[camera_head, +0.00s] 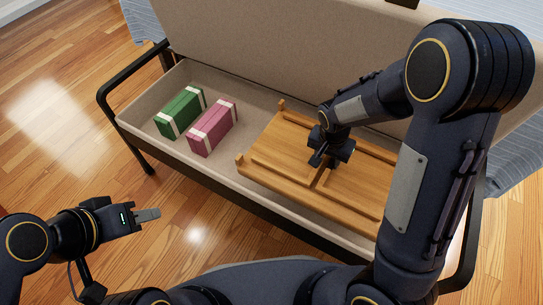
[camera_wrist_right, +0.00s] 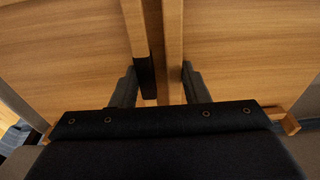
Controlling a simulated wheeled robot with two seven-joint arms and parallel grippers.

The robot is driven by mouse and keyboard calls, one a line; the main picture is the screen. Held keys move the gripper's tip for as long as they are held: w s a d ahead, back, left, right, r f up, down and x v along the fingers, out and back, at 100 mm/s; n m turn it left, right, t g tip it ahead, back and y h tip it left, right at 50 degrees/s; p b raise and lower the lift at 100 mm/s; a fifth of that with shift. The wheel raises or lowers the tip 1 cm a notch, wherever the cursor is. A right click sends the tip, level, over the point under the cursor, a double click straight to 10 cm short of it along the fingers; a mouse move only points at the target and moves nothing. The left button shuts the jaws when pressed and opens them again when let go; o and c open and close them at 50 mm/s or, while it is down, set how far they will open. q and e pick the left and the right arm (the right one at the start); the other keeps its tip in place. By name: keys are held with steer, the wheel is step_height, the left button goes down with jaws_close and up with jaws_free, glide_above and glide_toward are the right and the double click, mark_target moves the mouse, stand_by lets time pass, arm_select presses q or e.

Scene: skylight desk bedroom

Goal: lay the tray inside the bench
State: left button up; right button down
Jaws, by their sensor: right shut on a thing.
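The wooden tray (camera_head: 285,146) is over the right part of the open bench's (camera_head: 185,159) inside, roughly level. Its front left corner overlaps the bench's front rim in the head view, and I cannot tell whether it touches the bench floor. My right gripper (camera_head: 319,160) is shut on the tray's raised middle bar. In the right wrist view the two fingers (camera_wrist_right: 160,88) stand on either side of the tray's (camera_wrist_right: 235,50) paired middle bars. My arm hides the tray's right end. My left gripper (camera_head: 150,214) is empty, in front of the bench at the left; its finger gap is unclear.
A green box (camera_head: 180,112) and a pink box (camera_head: 213,127), both with pale bands, lie in the bench's left part, left of the tray. The raised lid (camera_head: 270,50) stands behind. A black armrest (camera_head: 125,85) flanks the left end. Wooden floor in front is clear.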

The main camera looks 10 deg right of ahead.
steer(key=shift+w+d+f, duration=0.15)
steer(key=shift+w+f, duration=0.15)
steer(key=shift+f, duration=0.3)
step_height(320, 180, down, 10)
steer(key=b, duration=0.5)
steer(key=shift+r, duration=0.2)
steer(key=shift+f, duration=0.15)
steer(key=c, duration=0.8)
jaws_free()
